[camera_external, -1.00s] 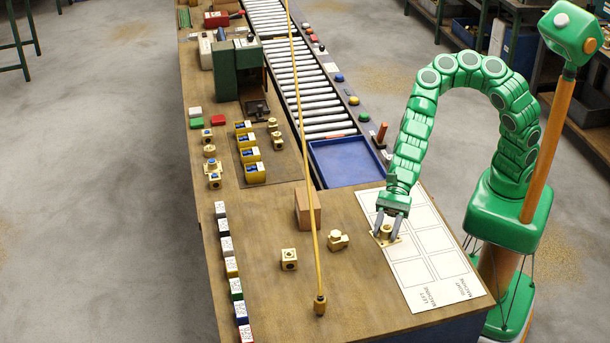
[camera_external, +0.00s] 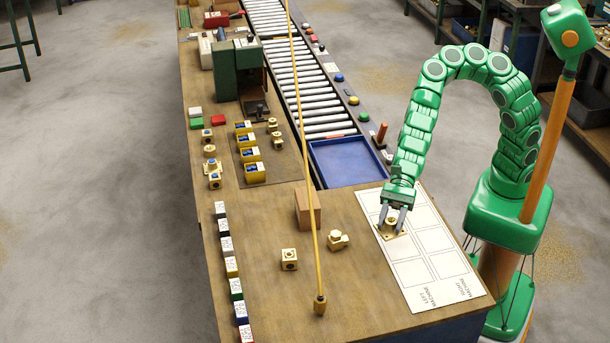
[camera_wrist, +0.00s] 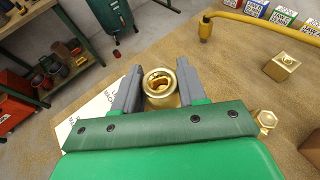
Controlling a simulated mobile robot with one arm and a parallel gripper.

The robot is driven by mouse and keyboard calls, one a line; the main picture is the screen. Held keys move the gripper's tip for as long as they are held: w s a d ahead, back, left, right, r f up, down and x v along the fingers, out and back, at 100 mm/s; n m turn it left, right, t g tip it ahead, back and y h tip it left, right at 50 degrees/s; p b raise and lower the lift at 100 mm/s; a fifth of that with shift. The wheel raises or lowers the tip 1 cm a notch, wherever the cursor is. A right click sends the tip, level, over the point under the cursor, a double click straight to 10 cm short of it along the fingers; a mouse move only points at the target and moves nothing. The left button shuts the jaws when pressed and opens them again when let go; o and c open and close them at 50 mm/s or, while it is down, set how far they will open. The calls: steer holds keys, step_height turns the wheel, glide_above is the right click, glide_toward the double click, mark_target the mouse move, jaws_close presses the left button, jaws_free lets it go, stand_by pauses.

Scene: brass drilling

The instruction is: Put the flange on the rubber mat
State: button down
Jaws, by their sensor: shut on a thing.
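The brass flange (camera_external: 391,229) has a round collar on a squarish plate. My gripper (camera_external: 391,222) is shut on it, one finger on each side of the collar, over the left part of the white printed sheet. In the wrist view the flange (camera_wrist: 160,84) shows its open ring between the fingers of my gripper (camera_wrist: 160,72). I cannot tell whether its plate touches the sheet. A dark flat mat (camera_external: 283,172) lies further back left under yellow bins and brass parts; it may be the rubber mat.
The white sheet (camera_external: 422,270) has printed boxes. A blue tray (camera_external: 345,160) stands at the roller conveyor's (camera_external: 300,75) end. A brown block (camera_external: 307,210), brass fittings (camera_external: 338,240) and a thin yellow pole (camera_external: 312,200) stand left of my gripper. Labelled blocks (camera_external: 232,267) line the left edge.

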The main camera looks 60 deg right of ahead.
steer(key=shift+r, duration=1.7)
steer(key=w+d+m+t, duration=0.3)
steer(key=w+d, duration=0.4)
steer(key=w, duration=0.6)
steer(key=w+d+m+t, duration=0.35)
steer(key=w+d, duration=0.25)
steer(key=w, duration=0.6)
steer(key=w+d+m+t+h, duration=0.2)
steer(key=w+d+t, duration=0.1)
steer(key=w+d, duration=0.75)
steer(key=w+d+m+t+h, duration=0.25)
steer(key=w+d, duration=0.45)
steer(key=d, duration=0.6)
glide_above(286, 169)
steer(key=shift+y, duration=0.25)
steer(key=shift+s+f, duration=0.2)
steer(key=shift+f, duration=11)
steer(key=shift+w+a+f, duration=0.1)
steer(key=shift+f, duration=1.35)
